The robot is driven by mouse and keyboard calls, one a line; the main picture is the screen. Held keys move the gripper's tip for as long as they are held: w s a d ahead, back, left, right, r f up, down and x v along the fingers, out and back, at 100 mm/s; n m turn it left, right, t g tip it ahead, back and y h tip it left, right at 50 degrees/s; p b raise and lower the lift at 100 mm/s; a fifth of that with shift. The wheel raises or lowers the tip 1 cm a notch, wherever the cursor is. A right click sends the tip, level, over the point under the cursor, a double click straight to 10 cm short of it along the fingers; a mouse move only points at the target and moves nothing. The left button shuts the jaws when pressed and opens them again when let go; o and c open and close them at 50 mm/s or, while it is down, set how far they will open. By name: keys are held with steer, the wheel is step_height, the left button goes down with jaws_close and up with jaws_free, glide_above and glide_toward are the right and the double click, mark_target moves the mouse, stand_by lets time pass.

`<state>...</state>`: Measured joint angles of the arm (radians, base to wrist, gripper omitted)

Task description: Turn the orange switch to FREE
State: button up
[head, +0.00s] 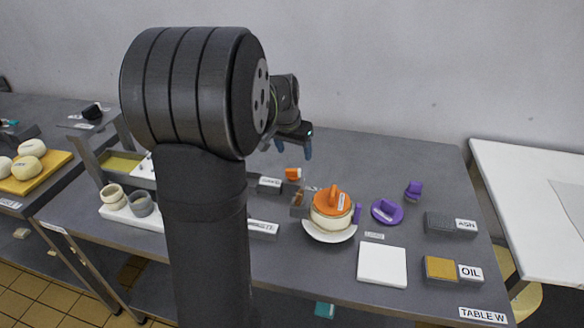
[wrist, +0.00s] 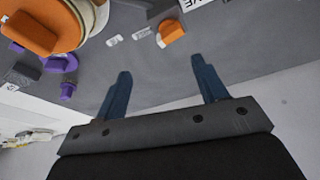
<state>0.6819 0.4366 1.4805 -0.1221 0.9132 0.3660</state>
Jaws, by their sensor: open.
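A small orange switch (head: 293,174) sits on the grey table behind the round pot. In the wrist view the orange switch (wrist: 171,32) shows near the top middle, with two small white labels (wrist: 141,33) beside it; their words are too small to read. Which way the switch points I cannot tell. My gripper (head: 293,148) is above the table, behind the switch in the head view. In the wrist view my gripper (wrist: 160,68) has its two blue fingers well apart with nothing between them, and the switch lies beyond the fingertips.
A cream pot with an orange lid (head: 325,203) stands on a white plate near the switch. Purple pieces (head: 386,211), a white square (head: 382,265), and blocks labelled ASH (head: 450,224) and OIL (head: 453,270) lie to the right. The table's back right is clear.

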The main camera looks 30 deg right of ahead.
mark_target(293, 170)
step_height(293, 170, up, 6)
steer(key=s+a+n+t, duration=0.1)
steer(key=s+a+n, duration=0.1)
steer(key=n, duration=0.2)
steer(key=shift+n+t+y, duration=0.3)
steer(key=x, duration=1.7)
steer(key=shift+s+f, duration=0.15)
steer(key=c, duration=1)
